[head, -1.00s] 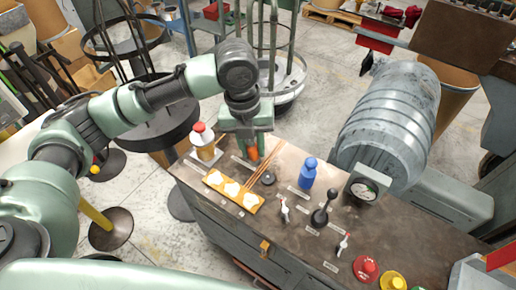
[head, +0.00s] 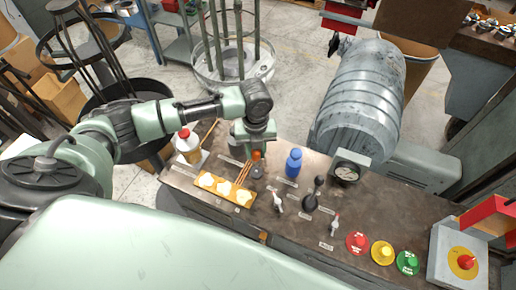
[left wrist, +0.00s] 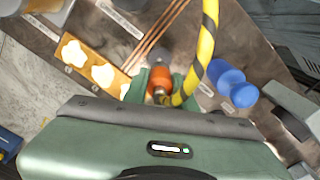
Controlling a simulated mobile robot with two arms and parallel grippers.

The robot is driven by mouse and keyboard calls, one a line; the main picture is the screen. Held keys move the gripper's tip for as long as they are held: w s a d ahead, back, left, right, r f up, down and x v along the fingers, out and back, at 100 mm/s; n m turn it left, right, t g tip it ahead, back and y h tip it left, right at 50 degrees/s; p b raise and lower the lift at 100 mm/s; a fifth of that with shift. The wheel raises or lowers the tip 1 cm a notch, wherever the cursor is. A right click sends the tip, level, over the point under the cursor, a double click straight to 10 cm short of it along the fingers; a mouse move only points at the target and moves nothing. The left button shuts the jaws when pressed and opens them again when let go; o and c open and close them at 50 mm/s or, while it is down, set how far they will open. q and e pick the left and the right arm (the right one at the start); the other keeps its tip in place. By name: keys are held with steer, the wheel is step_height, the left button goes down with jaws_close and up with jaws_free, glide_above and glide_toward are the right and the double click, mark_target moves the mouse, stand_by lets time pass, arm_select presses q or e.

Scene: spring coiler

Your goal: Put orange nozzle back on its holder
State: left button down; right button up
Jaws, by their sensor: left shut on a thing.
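The orange nozzle (head: 257,156) is between the fingers of my left gripper (head: 250,150), over the back left of the brown bench top. The left wrist view shows the orange nozzle (left wrist: 160,80) held between the green fingers of my left gripper (left wrist: 160,84). A dark round holder (head: 257,171) is right at the nozzle's lower end; it also shows in the wrist view (left wrist: 158,56). I cannot tell whether nozzle and holder touch. My right gripper is not in view.
A blue bottle-shaped part (head: 294,161) stands close right of the nozzle. A yellow plate with white pieces (head: 226,188), copper rods (head: 243,173) and a white bottle with a red cap (head: 188,147) are left. Levers (head: 311,196) stand in front. A yellow-black hose (left wrist: 208,45) passes beside the gripper.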

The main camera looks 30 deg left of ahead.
mark_target(256, 161)
arm_select(q)
steer(key=shift+f+b, duration=0.7)
steer(key=shift+f, duration=0.1)
step_height(256, 161, down, 2)
steer(key=b, duration=0.2)
steer(key=shift+f+b, duration=0.2)
steer(key=shift+b, duration=0.1)
steer(key=shift+f, duration=0.7)
steer(key=shift+f, duration=0.6)
stand_by(0.7)
steer(key=c, duration=1.1)
jaws_free()
